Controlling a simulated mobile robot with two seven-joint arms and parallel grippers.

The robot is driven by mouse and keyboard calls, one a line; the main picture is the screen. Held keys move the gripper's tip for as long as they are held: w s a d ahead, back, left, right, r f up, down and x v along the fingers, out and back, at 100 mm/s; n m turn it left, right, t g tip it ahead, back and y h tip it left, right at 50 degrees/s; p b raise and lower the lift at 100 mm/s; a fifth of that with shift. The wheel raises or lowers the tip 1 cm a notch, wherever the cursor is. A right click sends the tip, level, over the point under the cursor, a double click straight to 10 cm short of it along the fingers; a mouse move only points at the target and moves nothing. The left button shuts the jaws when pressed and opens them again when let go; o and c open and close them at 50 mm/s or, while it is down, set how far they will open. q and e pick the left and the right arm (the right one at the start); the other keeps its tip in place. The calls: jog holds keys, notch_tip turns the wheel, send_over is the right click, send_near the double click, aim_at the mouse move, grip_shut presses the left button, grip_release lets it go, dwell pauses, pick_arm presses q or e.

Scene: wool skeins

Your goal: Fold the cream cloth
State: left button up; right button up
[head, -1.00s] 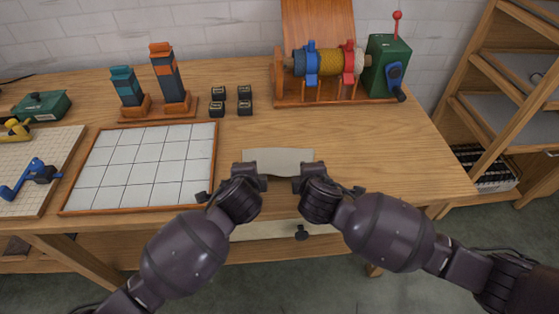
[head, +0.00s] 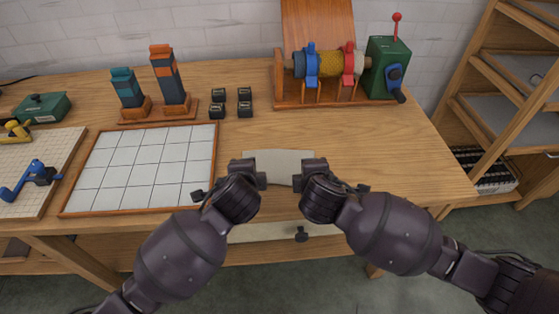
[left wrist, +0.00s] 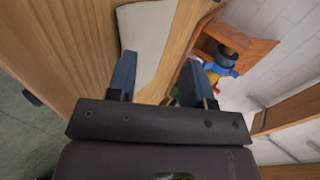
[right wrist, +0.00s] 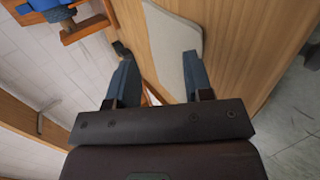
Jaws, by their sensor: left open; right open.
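The cream cloth (head: 280,164) lies flat near the table's front edge, a short, wide pale piece with a slightly curved near edge. It also shows in the left wrist view (left wrist: 146,38) and the right wrist view (right wrist: 172,45). My left gripper (head: 262,177) is open at the cloth's near left corner. My right gripper (head: 303,177) is open at its near right corner. Both have nothing visible between their fingers. The grippers hide the cloth's near corners in the head view; I cannot tell whether the fingertips touch it.
A white gridded board (head: 147,167) in a wooden frame lies left of the cloth. Several small black blocks (head: 231,102) and two striped towers (head: 170,80) stand behind. A winder with yarn (head: 330,65) and a green box (head: 388,66) stands at the back right. The table right of the cloth is clear.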

pick_arm(q)
jog(key=s+r, duration=0.4)
jog(key=r, duration=0.2)
jog(key=shift+s, duration=0.35)
pick_arm(e)
jog(key=s+r, duration=0.4)
jog(key=r, duration=0.2)
jog(key=shift+s, duration=0.35)
